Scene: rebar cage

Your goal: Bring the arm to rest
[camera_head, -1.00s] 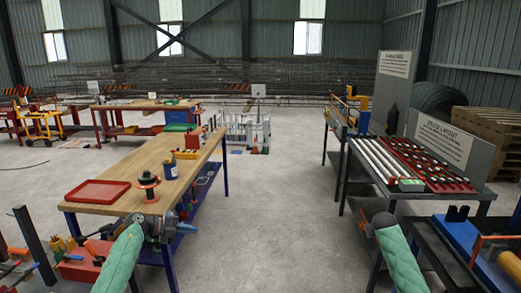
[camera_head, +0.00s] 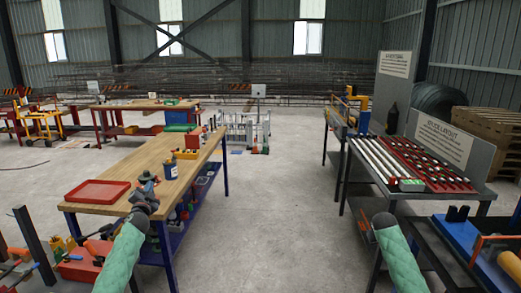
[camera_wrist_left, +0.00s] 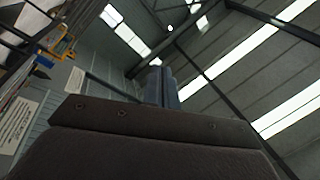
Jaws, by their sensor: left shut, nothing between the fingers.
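My left gripper (camera_head: 148,184) shows in the head view at the end of my green-sleeved left arm (camera_head: 120,262). It points up, in front of the near edge of the wooden workbench (camera_head: 130,199). Its fingers are together and hold nothing. In the left wrist view the closed fingers (camera_wrist_left: 160,86) point up toward the roof. My right arm (camera_head: 400,262) shows at the lower right as a green sleeve with a dark end; its gripper does not show.
A red tray (camera_head: 97,191) and a blue pen cup (camera_head: 170,169) sit on the workbench. A dark spool-like piece (camera_head: 146,176) is mostly hidden behind my left gripper. A rack of bars (camera_head: 420,166) stands at right. The floor between (camera_head: 275,210) is clear.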

